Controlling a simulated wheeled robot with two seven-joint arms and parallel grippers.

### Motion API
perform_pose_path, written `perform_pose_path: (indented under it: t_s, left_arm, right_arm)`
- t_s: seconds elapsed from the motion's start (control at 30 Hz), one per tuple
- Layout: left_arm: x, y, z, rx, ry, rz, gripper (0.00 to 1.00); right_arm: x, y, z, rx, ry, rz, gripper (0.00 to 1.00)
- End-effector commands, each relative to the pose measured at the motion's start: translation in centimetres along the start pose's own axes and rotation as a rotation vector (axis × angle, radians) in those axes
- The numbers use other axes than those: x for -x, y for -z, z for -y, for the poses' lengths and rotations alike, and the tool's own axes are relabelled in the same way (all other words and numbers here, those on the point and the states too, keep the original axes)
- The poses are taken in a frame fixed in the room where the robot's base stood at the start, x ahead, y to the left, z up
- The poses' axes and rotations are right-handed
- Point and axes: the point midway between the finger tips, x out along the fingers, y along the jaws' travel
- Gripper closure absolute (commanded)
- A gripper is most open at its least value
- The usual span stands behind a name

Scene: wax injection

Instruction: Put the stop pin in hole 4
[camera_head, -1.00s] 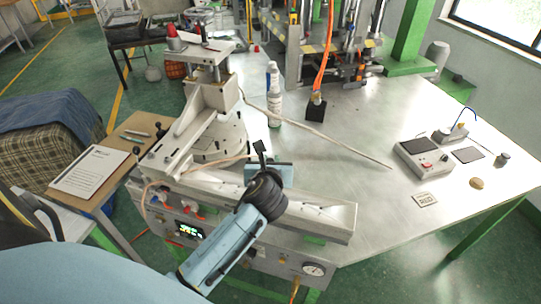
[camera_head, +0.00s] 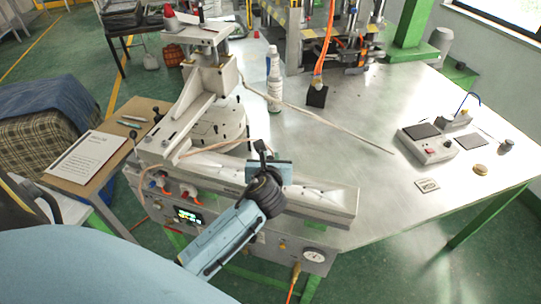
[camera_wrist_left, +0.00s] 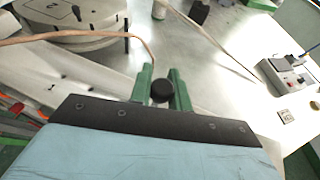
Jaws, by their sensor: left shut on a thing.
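My left gripper (camera_wrist_left: 163,90) is shut on the stop pin, whose round black head (camera_wrist_left: 162,92) shows between the two green fingers in the left wrist view. The pin's lower part is hidden. In the head view my left gripper (camera_head: 262,150) is over the machine's front rail, to the right of and in front of the round light-grey hole plate (camera_head: 230,122). The plate also shows at the upper left of the left wrist view (camera_wrist_left: 92,38), with a number 2 on it. I cannot make out hole 4. My right gripper is not in view.
A pale arm of the machine (camera_head: 195,105) stands over the plate's left side. A thin hose (camera_wrist_left: 60,35) runs past the plate. A white bottle (camera_head: 274,85) stands behind the gripper. A small device (camera_head: 430,143) sits at the right; the tabletop between is mostly clear.

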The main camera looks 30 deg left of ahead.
Motion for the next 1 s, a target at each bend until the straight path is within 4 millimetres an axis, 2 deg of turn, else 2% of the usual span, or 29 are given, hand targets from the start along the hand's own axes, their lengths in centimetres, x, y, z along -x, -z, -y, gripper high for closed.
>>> perform_pose_path:
  t_s: [0.67, 1.0]
  left_arm:
    - [-0.16, 0.38, 0.0, 0.0, 0.0, 0.0, 1.0]
    - [-0.11, 0.25, 0.0, -0.001, 0.0, 0.0, 1.0]
  right_arm:
    - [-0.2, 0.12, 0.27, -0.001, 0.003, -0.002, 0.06]
    - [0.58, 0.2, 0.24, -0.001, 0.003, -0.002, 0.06]
